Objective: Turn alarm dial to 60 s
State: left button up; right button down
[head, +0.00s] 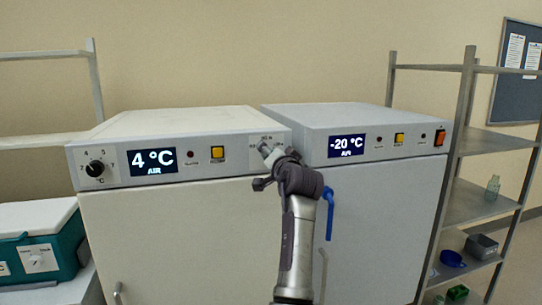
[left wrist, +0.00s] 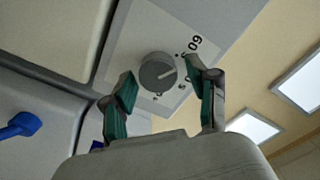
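The alarm dial (head: 264,148) is a small grey round knob at the right end of the left cabinet's front panel, partly hidden by my left gripper (head: 275,168). In the left wrist view, the dial (left wrist: 157,72) sits between and beyond the two green-padded fingers, which are apart with visible gaps beside the knob. The dial's light pointer line points right and slightly up in that view. A printed "60" (left wrist: 195,42) stands up and right of the knob; other marks are partly covered by a finger. My right gripper is not in view.
The left cabinet's panel also has a black temperature dial (head: 96,169), a "4 °C" display (head: 153,161) and a yellow button (head: 217,153). The "-20 °C" cabinet (head: 380,200) with a blue handle (head: 329,213) stands right beside it. A metal shelf (head: 480,140) is at right.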

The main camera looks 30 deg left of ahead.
pick_arm(q)
jog(key=v, duration=0.7)
jog(key=shift+s+d, duration=0.15)
jog(key=shift+d, duration=0.1)
dwell(0.7)
